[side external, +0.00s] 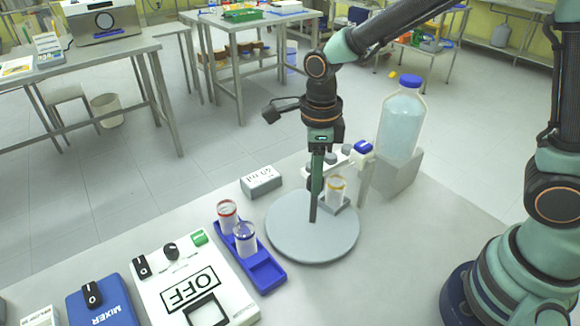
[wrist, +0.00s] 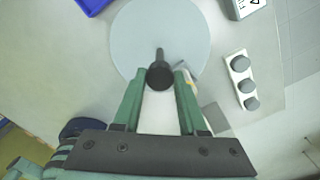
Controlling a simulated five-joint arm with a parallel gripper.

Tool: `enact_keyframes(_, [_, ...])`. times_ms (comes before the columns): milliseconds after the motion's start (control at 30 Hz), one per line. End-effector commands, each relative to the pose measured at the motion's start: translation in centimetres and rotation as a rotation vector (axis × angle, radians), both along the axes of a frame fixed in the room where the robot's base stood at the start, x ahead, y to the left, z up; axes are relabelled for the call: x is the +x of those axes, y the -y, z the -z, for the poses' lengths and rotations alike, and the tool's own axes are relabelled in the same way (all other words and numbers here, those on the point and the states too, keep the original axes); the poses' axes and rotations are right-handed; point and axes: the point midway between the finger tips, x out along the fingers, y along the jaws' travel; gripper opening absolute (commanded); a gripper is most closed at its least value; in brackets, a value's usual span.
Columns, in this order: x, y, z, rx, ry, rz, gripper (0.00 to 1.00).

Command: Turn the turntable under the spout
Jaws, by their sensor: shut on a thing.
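The turntable (side external: 300,238) is a round grey disc on the bench; it fills the top of the wrist view (wrist: 190,30). A dark upright post stands on it, with a black knob (wrist: 160,76) seen from above. My gripper (side external: 316,186) points down over the disc, its green fingers shut on this post (side external: 313,212). In the wrist view the fingers (wrist: 158,84) flank the knob. A glass beaker (side external: 336,190) with a yellow rim sits on the disc, just right of the post. The spout cannot be told clearly; a blue-capped fitting (side external: 363,148) is behind the beaker.
A large blue-capped bottle (side external: 402,125) stands on a grey block (side external: 398,175). A white bar with grey knobs (wrist: 241,80) is beside the disc.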

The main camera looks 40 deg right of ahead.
Motion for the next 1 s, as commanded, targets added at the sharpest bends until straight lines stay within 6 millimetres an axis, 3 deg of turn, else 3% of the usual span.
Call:
enact_keyframes(433, [-0.02, 0.07, -0.06, 0.000, -0.001, 0.120, 0.00])
enact_keyframes(1000, [0.00, 0.05, -0.06, -0.001, -0.001, 0.138, 0.00])
